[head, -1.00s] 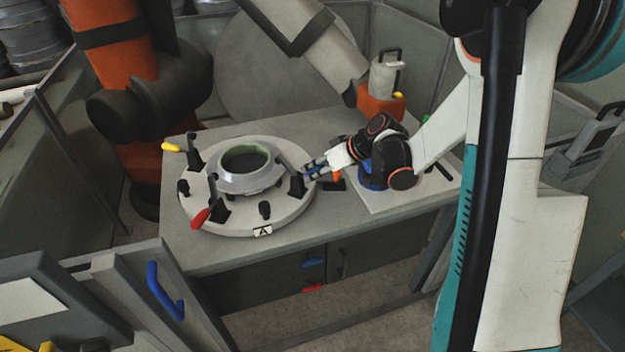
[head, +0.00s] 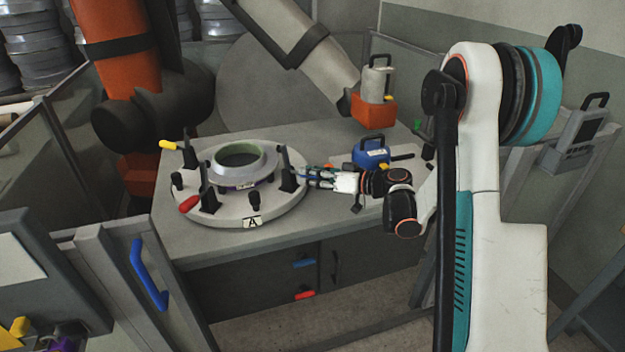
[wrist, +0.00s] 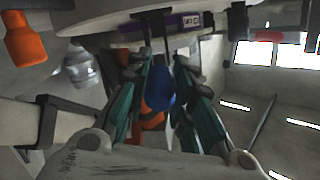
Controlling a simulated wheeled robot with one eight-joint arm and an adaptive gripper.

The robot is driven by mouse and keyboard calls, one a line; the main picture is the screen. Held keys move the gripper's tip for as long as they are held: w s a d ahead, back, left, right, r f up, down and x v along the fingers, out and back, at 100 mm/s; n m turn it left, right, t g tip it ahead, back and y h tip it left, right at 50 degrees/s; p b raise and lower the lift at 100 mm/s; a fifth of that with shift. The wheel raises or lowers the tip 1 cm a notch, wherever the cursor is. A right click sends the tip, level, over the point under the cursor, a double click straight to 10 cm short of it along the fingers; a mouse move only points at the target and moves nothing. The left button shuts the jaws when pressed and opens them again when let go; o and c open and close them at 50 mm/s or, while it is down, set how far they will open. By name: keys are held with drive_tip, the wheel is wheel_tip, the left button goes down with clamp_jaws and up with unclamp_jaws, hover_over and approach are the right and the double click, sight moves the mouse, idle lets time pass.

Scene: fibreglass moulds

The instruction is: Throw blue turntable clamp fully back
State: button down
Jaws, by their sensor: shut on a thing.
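The blue turntable clamp has a dark upright body (head: 288,173) on the right rim of the round pale turntable (head: 235,217). Its blue handle (wrist: 159,88) shows between my fingers in the wrist view. My gripper (head: 318,178) is at the turntable's right side in the head view, shut on that handle. In the head view the fingers mostly hide the handle, so its exact angle is unclear. A ring-shaped mould (head: 240,165) sits at the turntable's middle.
A yellow-handled clamp (head: 170,145) and a red-handled clamp (head: 189,203) stand on the turntable's left side. A blue tool (head: 371,154) lies on the bench behind my wrist. An orange-based tool (head: 373,112) hangs behind it.

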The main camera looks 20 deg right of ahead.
idle(0.4)
drive_tip(key=c, duration=1.4)
unclamp_jaws()
drive_tip(key=shift+f, duration=0.1)
drive_tip(key=shift+d, duration=0.1)
drive_tip(key=v, duration=1.2)
